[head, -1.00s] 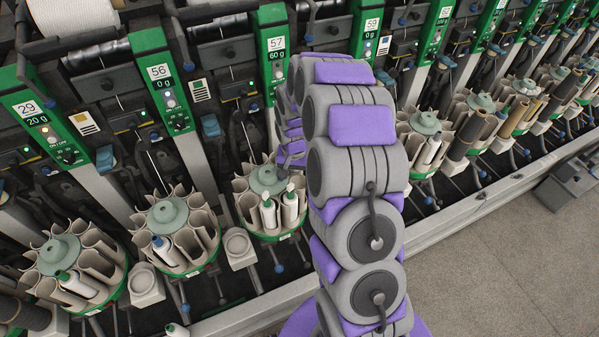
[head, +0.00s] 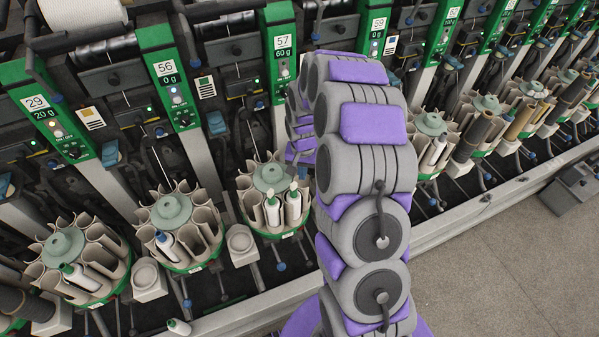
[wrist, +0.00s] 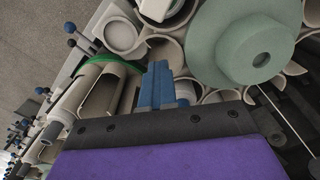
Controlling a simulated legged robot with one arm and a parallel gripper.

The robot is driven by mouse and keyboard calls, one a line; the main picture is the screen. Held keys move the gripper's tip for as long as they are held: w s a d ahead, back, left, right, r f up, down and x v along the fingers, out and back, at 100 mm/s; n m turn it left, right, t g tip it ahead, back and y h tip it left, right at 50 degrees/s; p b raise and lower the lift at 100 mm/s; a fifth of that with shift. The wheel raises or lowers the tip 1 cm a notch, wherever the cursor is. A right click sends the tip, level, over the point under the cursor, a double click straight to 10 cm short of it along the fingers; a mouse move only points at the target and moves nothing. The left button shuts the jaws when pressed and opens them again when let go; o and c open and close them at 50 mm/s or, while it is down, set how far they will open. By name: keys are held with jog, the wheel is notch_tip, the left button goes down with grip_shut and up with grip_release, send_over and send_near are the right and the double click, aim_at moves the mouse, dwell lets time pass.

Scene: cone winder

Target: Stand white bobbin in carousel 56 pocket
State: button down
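The 56 panel (head: 165,68) is green, and its grey post runs down between two carousels. I cannot tell for certain which carousel belongs to 56. My gripper is hidden behind my arm in the head view. In the wrist view the blue fingers of my gripper (wrist: 157,86) are above beige pockets beside a green hub (wrist: 245,45). I see no bobbin between them, and their opening is unclear.
A left carousel (head: 64,243) holds a green-tipped white bobbin (head: 80,276). Another green-tipped bobbin (head: 178,327) shows at the bottom edge. Small round cups (head: 239,240) stand between carousels. Dark machine bars crowd behind. Open floor (head: 480,270) lies at the lower right.

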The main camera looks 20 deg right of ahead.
jog(key=shift+d, duration=0.75)
jog(key=c, duration=1.7)
grip_release()
jog(key=shift+d, duration=0.15)
jog(key=shift+c, duration=0.2)
jog(key=o, duration=0.4)
jog(key=shift+a, duration=0.85)
jog(key=o, duration=0.3)
jog(key=shift+a, duration=0.25)
jog(key=o, duration=0.5)
jog(key=shift+d, duration=0.75)
jog(key=shift+o, duration=0.9)
jog(key=shift+d, duration=0.15)
notch_tip(320, 180, up, 18)
jog(key=p, duration=0.3)
jog(key=shift+a+f, duration=0.25)
jog(key=shift+a, duration=0.05)
